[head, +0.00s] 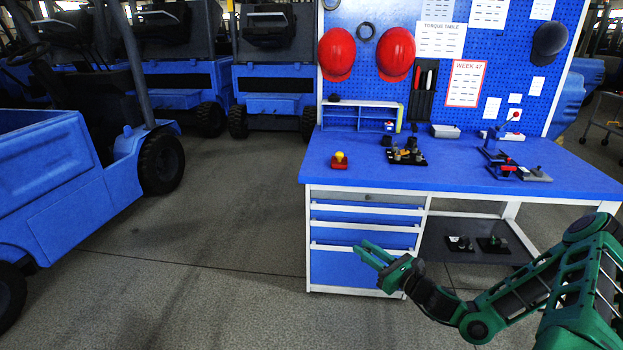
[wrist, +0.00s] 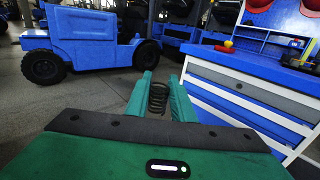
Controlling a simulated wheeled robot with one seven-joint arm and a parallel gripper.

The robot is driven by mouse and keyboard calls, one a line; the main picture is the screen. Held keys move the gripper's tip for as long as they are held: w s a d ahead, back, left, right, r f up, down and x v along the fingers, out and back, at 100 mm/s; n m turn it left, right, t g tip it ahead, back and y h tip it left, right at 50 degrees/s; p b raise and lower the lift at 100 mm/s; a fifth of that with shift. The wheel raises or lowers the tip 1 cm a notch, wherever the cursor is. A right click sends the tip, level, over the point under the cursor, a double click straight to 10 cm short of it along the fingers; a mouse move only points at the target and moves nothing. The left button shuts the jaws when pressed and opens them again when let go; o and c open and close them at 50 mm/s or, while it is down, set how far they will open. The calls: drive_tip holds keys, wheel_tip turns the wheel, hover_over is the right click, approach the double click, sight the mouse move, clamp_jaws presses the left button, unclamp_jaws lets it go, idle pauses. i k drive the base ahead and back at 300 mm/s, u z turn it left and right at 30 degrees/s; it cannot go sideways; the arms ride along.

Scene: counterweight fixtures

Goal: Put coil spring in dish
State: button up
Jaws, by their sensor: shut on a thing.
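The coil spring (wrist: 157,99) is a dark coil held between the two green fingers of my gripper (wrist: 160,79) in the wrist view. In the head view my gripper (head: 369,254) is in front of the workbench's drawers, below the level of the top and over the floor. The spring cannot be made out there. I cannot pick out the dish with certainty in either view.
The blue workbench top (head: 460,176) carries a red block with a yellow knob (head: 340,160), a dark fixture tray (head: 408,155), a small grey box (head: 445,131) and a fixture at right (head: 520,170). A blue vehicle (head: 70,170) stands left. Floor between is clear.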

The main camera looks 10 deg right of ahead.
sight(339, 163)
drive_tip(key=u, duration=0.3)
drive_tip(key=k, duration=0.65)
drive_tip(key=u, duration=0.8)
drive_tip(key=i, duration=1)
drive_tip(key=u, duration=0.3)
drive_tip(key=i, duration=1.15)
drive_tip(key=z, duration=0.9)
drive_tip(key=i, duration=0.9)
drive_tip(key=z, duration=0.55)
